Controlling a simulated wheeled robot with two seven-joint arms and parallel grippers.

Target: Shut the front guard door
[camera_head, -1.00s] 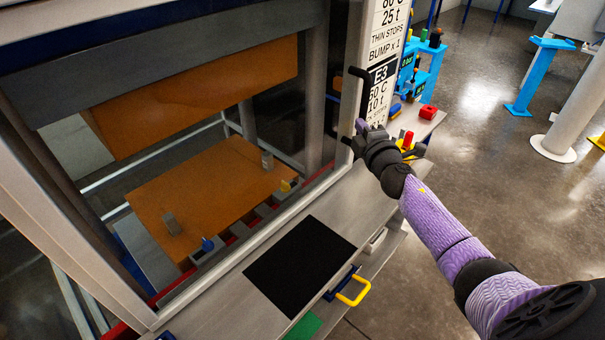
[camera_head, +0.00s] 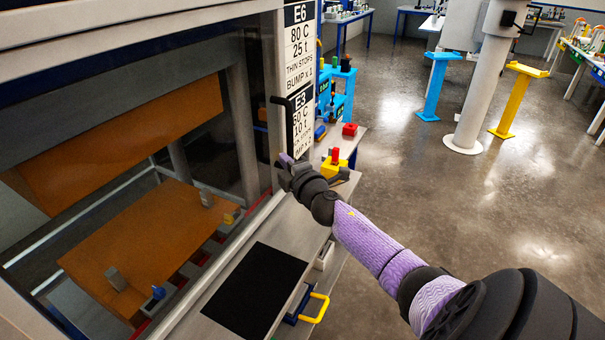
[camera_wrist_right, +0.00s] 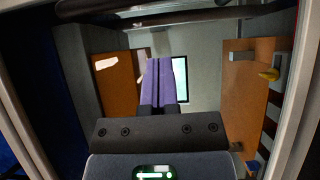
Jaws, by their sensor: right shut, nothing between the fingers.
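The front guard door has a pale frame (camera_head: 225,262) around a see-through pane on the press front. Its black upright handle (camera_head: 289,118) is by the label strip at the right edge. I cannot tell how far shut the door stands. My right gripper (camera_head: 287,160) is shut and empty at the handle's lower end. I cannot tell if it touches the handle. In the right wrist view, its purple fingertips (camera_wrist_right: 159,62) are together and point toward the press inside. A black bar (camera_wrist_right: 150,10), likely the handle, crosses the top there. My left gripper is not in view.
Orange platens (camera_head: 135,240) are inside the press. A grey ledge with a black mat (camera_head: 256,290) runs along the front, a yellow drawer handle (camera_head: 316,309) below it. A side bench with red and yellow items (camera_head: 334,166) stands behind my gripper.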

